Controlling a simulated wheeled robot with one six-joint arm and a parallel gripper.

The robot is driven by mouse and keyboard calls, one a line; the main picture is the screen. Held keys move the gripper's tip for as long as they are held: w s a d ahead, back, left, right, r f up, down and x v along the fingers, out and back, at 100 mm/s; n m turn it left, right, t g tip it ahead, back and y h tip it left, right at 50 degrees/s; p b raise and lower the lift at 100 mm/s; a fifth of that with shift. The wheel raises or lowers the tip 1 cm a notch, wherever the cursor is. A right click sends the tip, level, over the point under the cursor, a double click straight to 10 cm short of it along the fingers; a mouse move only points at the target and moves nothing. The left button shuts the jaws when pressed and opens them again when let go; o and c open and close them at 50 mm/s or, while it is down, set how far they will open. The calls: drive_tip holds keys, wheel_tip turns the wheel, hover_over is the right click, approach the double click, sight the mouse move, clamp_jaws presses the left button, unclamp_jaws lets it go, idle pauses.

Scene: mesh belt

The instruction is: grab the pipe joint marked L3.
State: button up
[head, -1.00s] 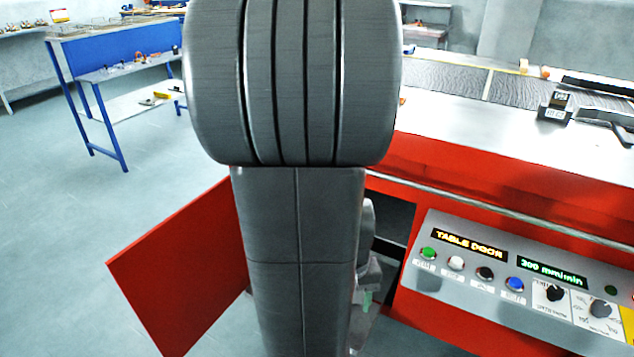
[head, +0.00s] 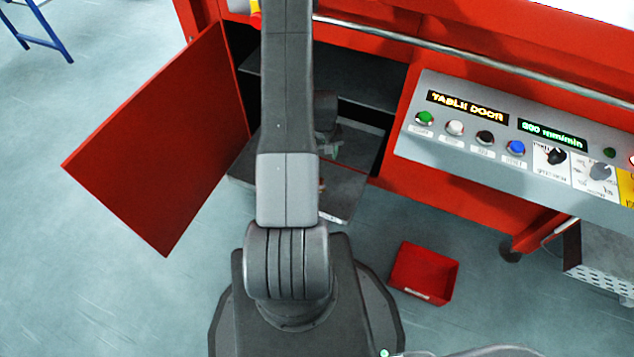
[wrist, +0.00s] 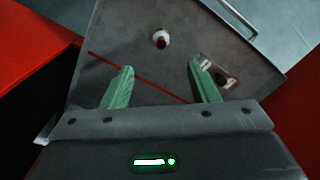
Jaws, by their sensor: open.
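In the wrist view my gripper (wrist: 160,82) is open, with its two green fingers apart and nothing between them. It is over a grey pull-out shelf (wrist: 125,30). A small round white piece with a dark reddish centre (wrist: 161,39) lies on the shelf beyond the fingertips. A small dark piece on a pale patch (wrist: 222,78) lies beside the right finger. I can read no L3 mark on either, so I cannot tell which is the pipe joint. In the head view the shelf (head: 342,205) shows at the cabinet opening, and my arm hides much of it.
The red cabinet door (head: 160,140) stands open on the left. The control panel (head: 500,140) juts out on the right. A red bin (head: 423,272) is on the floor to the right of my base.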

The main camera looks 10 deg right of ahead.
drive_tip(key=f, duration=0.4)
drive_tip(key=w+f+b, duration=0.1)
drive_tip(key=f, duration=0.4)
drive_tip(key=f+b, duration=0.1)
drive_tip(key=f, duration=0.4)
drive_tip(key=shift+w+d, duration=0.15)
drive_tip(key=shift+w, duration=0.25)
drive_tip(key=shift+w+a+f+b, duration=0.15)
drive_tip(key=shift+f+b, duration=0.45)
drive_tip(key=shift+f, duration=0.8)
drive_tip(key=shift+s+a+f+b, duration=0.1)
drive_tip(key=shift+f+b, duration=0.45)
drive_tip(key=shift+f, duration=0.8)
drive_tip(key=shift+c, duration=0.4)
drive_tip(key=shift+r, duration=0.1)
clamp_jaws()
